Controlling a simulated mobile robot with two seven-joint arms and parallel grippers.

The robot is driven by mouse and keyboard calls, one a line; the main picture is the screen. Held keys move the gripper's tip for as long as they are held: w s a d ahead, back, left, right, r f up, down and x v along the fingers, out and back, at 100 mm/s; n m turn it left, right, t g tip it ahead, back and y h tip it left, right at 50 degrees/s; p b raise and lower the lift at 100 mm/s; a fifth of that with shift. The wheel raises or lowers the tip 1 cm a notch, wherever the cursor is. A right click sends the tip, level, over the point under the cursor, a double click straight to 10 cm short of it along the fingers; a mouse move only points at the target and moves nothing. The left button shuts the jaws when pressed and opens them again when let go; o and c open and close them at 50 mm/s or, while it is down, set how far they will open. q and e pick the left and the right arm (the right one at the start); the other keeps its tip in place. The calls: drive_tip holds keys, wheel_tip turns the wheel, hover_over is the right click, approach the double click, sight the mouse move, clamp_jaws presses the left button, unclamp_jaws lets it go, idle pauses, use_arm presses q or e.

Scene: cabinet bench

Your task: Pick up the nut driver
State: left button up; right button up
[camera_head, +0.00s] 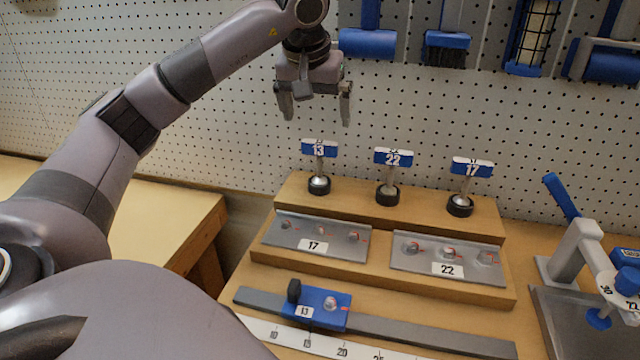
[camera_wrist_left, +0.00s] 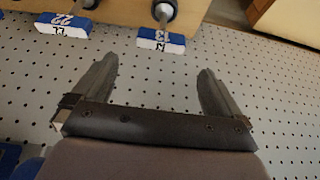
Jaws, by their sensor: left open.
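Three upright nut drivers with blue-and-white T-handles stand in a row on the wooden block: the 13 nut driver (camera_head: 319,150) at left, the 22 nut driver (camera_head: 393,158) in the middle, the 17 nut driver (camera_head: 472,168) at right. Each has a metal shaft and a dark round base. My left gripper (camera_head: 315,108) is open and empty, fingers down, above the 13 handle and apart from it. In the left wrist view the 13 handle (camera_wrist_left: 162,40) lies beyond the open fingertips (camera_wrist_left: 157,68), with the 22 handle (camera_wrist_left: 64,25) to its left.
The stepped wooden block (camera_head: 400,281) carries metal plates marked 17 (camera_head: 318,231) and 22 (camera_head: 447,255). A blue slider marked 13 (camera_head: 318,303) sits on a grey bar in front. A clamp-like fixture (camera_head: 580,250) stands at right. A pegboard (camera_head: 240,130) with hanging tools is behind.

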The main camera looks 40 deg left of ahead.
sight(319, 142)
use_arm(q)
drive_tip(key=x, duration=0.8)
drive_tip(key=shift+s+d+f, duration=0.2)
drive_tip(key=shift+s+f, duration=0.05)
drive_tip(key=shift+s, duration=0.1)
drive_tip(key=c, duration=1.1)
